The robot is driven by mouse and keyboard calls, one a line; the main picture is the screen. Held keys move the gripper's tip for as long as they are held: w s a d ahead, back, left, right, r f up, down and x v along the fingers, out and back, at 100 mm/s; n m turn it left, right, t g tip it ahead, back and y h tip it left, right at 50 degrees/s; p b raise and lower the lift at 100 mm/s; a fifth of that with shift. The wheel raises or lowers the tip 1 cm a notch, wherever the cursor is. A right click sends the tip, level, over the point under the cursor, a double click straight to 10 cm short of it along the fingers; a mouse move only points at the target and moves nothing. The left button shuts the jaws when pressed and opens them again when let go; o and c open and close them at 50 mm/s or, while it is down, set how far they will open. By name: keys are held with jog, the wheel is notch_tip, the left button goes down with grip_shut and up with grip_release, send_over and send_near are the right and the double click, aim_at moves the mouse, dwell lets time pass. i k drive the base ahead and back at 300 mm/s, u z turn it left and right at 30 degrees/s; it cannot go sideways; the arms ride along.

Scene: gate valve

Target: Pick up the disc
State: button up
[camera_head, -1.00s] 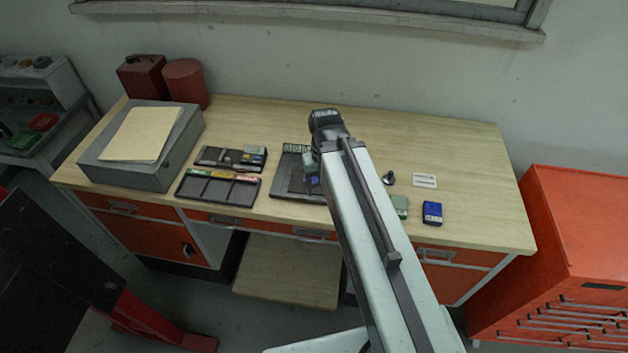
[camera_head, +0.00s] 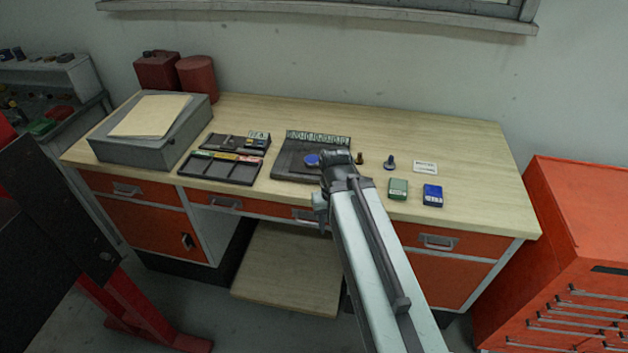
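A small blue disc (camera_head: 312,160) lies on a dark tray (camera_head: 291,170) near the middle of the wooden workbench. My arm comes up from the lower right, and its wrist covers the tray's right part. My gripper (camera_head: 321,219) hangs below the wrist, around the bench's front edge in the picture, nearer to me than the disc and apart from it. Its fingers are small and dark, so whether they are open or shut does not show.
Two flat trays (camera_head: 219,168) and a grey box (camera_head: 150,140) with papers stand to the left. A green box (camera_head: 398,188), a blue box (camera_head: 433,194), a small dark knob (camera_head: 390,162) and a white label (camera_head: 425,167) are to the right. The back right bench is clear.

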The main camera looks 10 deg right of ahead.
aim_at(311, 162)
jog(key=u, duration=3.85)
jog(key=k, duration=0.8)
jog(key=z, duration=1.75)
jog(key=i, duration=1)
jog(key=u, duration=0.05)
